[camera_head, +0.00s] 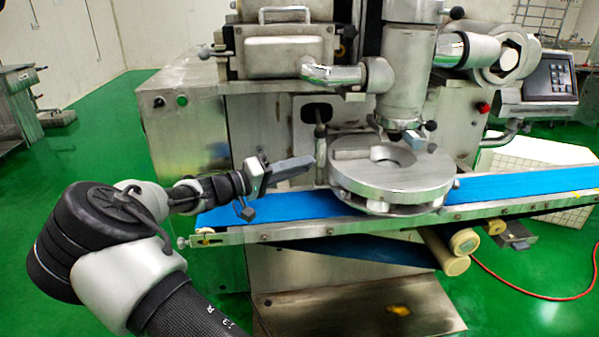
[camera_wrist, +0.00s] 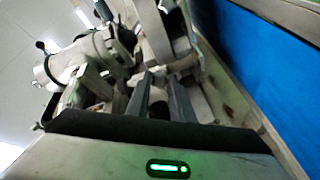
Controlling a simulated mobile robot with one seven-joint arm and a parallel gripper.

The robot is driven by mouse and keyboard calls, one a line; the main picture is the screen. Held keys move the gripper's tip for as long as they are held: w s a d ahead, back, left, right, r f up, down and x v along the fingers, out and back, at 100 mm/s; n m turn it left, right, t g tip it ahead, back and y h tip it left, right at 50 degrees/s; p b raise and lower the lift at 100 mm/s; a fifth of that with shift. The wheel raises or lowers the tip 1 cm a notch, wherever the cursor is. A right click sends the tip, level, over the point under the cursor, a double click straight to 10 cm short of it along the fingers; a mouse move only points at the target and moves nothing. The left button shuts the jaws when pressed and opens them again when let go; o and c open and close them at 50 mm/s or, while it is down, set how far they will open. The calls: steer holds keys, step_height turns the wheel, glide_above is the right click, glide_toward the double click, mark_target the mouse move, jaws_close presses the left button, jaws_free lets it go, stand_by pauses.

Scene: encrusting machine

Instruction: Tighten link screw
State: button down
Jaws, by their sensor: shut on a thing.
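My gripper (camera_head: 312,163) reaches from the left over the blue belt, with its fingertips at the left side of the round metal disc housing (camera_head: 390,180). In the wrist view my gripper's two dark fingers (camera_wrist: 160,80) are a little apart, with a small pale piece (camera_wrist: 158,98) between them. I take this piece for the link screw, but it is small and blurred. A short upright post (camera_head: 320,145) with a dark knob stands just beyond the fingertips. The fingers hide the spot where they grip in the head view.
The blue conveyor belt (camera_head: 520,187) runs beneath the disc, with a metal rail (camera_head: 340,229) along its front. The vertical cylinder (camera_head: 405,85) and the machine body (camera_head: 195,130) stand close behind. A control panel (camera_head: 548,85) is at the right. Green floor is free at the left.

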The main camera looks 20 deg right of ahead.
steer(key=shift+m, duration=0.5)
steer(key=c, duration=1.5)
jaws_free()
steer(key=shift+c, duration=0.2)
steer(key=shift+a, duration=0.1)
steer(key=s+a+p, duration=0.2)
steer(key=a, duration=1.5)
steer(key=shift+p, duration=0.4)
